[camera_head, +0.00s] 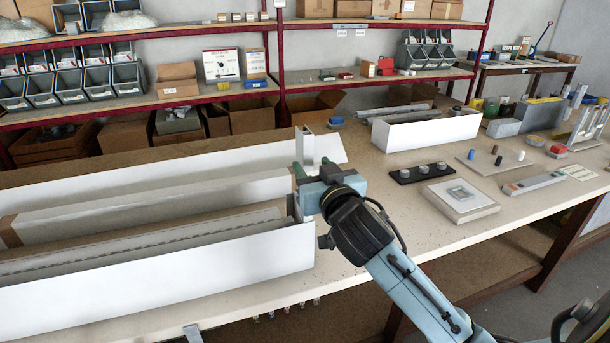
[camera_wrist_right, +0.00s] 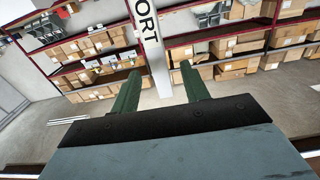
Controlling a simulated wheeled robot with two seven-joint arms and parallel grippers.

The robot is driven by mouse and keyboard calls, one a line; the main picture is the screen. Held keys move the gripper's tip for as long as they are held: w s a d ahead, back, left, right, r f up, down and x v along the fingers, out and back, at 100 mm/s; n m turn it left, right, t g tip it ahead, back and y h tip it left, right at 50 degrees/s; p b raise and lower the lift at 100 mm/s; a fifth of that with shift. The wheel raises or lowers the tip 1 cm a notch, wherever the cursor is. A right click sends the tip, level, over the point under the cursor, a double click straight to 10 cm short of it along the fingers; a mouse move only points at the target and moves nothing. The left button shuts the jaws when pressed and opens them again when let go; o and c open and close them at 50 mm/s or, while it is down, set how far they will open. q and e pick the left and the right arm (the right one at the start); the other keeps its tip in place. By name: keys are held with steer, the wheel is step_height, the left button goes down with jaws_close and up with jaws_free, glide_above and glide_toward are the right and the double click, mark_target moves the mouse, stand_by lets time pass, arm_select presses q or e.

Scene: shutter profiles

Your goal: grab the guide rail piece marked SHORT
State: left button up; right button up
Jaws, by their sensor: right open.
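A pale guide rail piece (camera_wrist_right: 148,35) with black letters "ORT" showing stands out beyond my right gripper (camera_wrist_right: 158,90) in the right wrist view. The rest of its marking is cut off by the top edge. Its lower end shows in the gap between the two green fingers, which are apart; I cannot tell if either touches it. In the head view the same pale piece (camera_head: 306,143) rises upright just behind my right gripper (camera_head: 312,168), above the right end of the long white boxes. My left gripper is not in view.
Long white open boxes (camera_head: 150,275) fill the left of the bench, with long profiles (camera_head: 150,240) in them. A shorter white box (camera_head: 425,132) stands at the back. A black strip with knobs (camera_head: 420,173) and a square block (camera_head: 460,199) lie at right. Bare bench (camera_head: 400,215) lies between.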

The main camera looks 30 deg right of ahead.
mark_target(302, 151)
steer(key=shift+p+x, duration=0.5)
steer(key=shift+x, duration=3.45)
steer(key=shift+s, duration=0.1)
steer(key=shift+c, duration=0.2)
jaws_close()
